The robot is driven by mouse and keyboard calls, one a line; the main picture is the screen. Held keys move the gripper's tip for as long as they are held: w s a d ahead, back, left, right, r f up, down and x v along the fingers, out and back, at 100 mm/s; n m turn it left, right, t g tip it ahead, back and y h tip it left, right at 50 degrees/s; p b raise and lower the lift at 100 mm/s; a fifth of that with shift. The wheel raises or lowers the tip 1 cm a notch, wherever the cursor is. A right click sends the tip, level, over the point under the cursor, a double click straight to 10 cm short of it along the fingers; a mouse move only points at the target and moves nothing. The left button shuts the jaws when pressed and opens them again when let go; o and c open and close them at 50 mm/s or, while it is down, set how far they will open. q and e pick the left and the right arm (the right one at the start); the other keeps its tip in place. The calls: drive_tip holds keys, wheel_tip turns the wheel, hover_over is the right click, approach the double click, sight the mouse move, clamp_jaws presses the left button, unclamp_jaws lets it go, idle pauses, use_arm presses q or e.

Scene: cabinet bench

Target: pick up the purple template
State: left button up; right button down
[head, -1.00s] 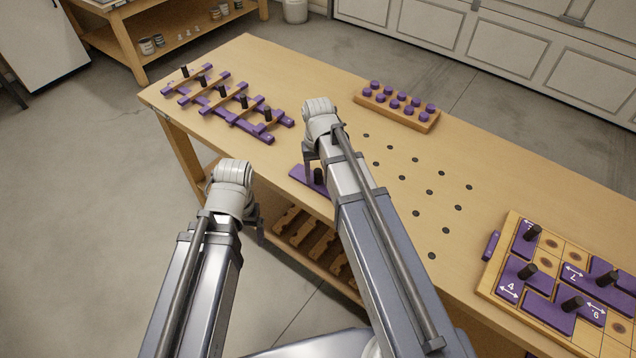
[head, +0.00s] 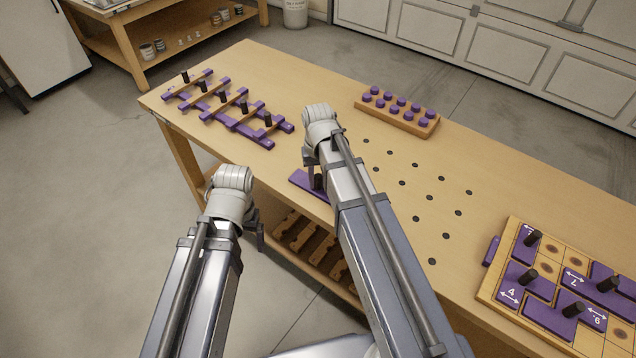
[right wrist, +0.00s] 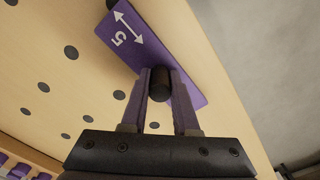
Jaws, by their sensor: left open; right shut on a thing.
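The purple template (head: 303,183) lies at the bench's near edge, partly hidden behind my right arm in the head view. In the right wrist view the template (right wrist: 185,62) shows a white double arrow and a number that looks like 5, with a black knob (right wrist: 160,84) standing on it. My right gripper (right wrist: 160,90) is shut on that knob, one finger on each side. I cannot tell whether the template is clear of the bench top. My left gripper (head: 252,228) is open and empty, off the bench's near side.
Purple bars with black knobs (head: 228,107) lie at the bench's left end. A wooden block with purple pegs (head: 398,110) stands at the back. A wooden board (head: 490,290) with purple pieces lies at right. Small dark holes (head: 428,192) dot the open bench middle.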

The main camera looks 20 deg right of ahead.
sight(318, 176)
drive_tip(key=shift+r+p, duration=4.95)
drive_tip(key=shift+r, duration=0.05)
